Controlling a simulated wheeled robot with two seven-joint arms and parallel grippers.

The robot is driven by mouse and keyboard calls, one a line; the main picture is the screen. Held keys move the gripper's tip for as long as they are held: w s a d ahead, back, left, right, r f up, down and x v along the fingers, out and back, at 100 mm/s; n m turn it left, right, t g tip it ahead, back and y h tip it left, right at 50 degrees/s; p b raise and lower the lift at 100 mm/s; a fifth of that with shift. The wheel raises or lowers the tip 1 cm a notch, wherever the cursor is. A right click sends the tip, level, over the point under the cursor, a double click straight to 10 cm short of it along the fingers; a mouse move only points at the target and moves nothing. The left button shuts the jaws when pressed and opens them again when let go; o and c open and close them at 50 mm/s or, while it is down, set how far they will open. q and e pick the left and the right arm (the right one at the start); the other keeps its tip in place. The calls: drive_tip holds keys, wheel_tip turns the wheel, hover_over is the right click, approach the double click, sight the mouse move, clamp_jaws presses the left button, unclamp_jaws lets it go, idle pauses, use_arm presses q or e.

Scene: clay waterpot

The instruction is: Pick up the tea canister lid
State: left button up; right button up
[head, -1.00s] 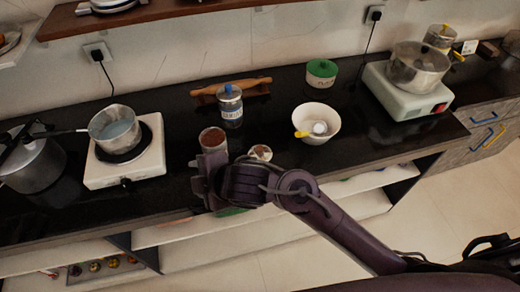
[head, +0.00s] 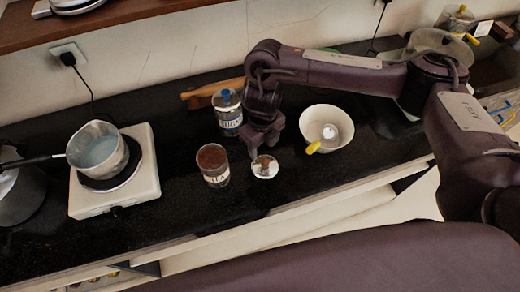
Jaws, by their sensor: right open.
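A small round silvery piece with a brown patch (head: 264,168), which looks like the tea canister lid, lies on the black counter. An open clear canister (head: 214,168) with brown contents and a label stands just left of it. My right gripper (head: 263,147) points down just above and behind the lid, open. Its fingertips are close to the lid's far edge; I cannot tell whether they touch it. My left gripper is out of view.
A blue-topped canister (head: 228,112) stands behind, close to my right gripper. A white bowl (head: 311,120) with a yellow-handled utensil sits to the right. A stove (head: 150,182) with a pot (head: 97,150) is at left. The counter's front edge is near the lid.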

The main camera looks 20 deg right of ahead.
sight(265, 162)
drive_tip(key=s+f, duration=0.1)
drive_tip(key=f, duration=0.1)
drive_tip(key=shift+s+d+f+b, duration=0.1)
drive_tip(key=shift+s+f+b, duration=0.2)
drive_tip(key=shift+s+f, duration=0.1)
drive_tip(key=f, duration=0.2)
drive_tip(key=shift+w+d+f, duration=0.25)
drive_tip(key=shift+w+f, duration=0.1)
drive_tip(key=shift+f, duration=0.75)
drive_tip(key=c, duration=0.5)
drive_tip(key=shift+c, duration=1)
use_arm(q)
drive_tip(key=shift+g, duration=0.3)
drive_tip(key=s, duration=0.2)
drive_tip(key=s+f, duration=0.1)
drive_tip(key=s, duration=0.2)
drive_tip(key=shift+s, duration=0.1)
use_arm(e)
clamp_jaws()
